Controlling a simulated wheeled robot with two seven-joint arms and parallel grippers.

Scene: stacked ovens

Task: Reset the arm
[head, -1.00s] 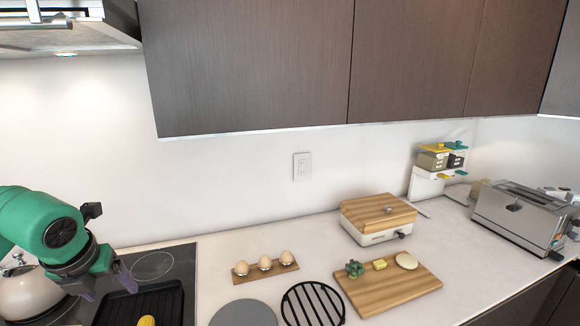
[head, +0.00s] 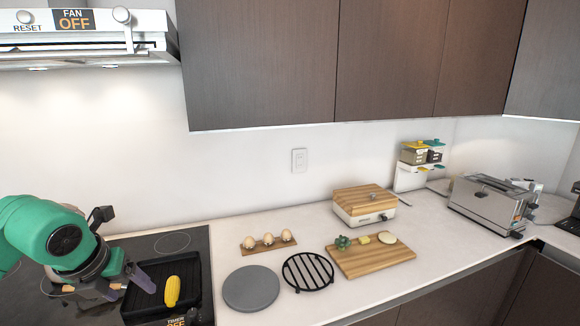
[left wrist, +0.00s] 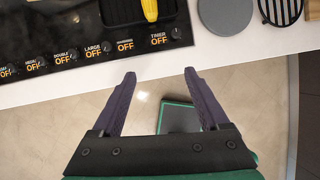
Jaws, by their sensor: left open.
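My left arm comes in from the left in the head view, with its green wrist over the cooktop. My left gripper (head: 132,284) is at the left side of the black grill pan (head: 190,305). In the left wrist view the gripper (left wrist: 158,78) has its two purple fingers wide apart with nothing between them. It points at the front edge of the counter, with the floor below. A yellow corn cob (head: 172,291) lies in the pan; it also shows at the top of the left wrist view (left wrist: 150,9). My right gripper is not in view.
A grey round plate (head: 251,288), a black round rack (head: 308,272), an egg holder (head: 268,243) and a cutting board (head: 372,258) stand right of the cooktop. A toaster (head: 490,206) is farther right. Knobs (left wrist: 108,49) line the cooktop front. A range hood (head: 90,40) hangs above.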

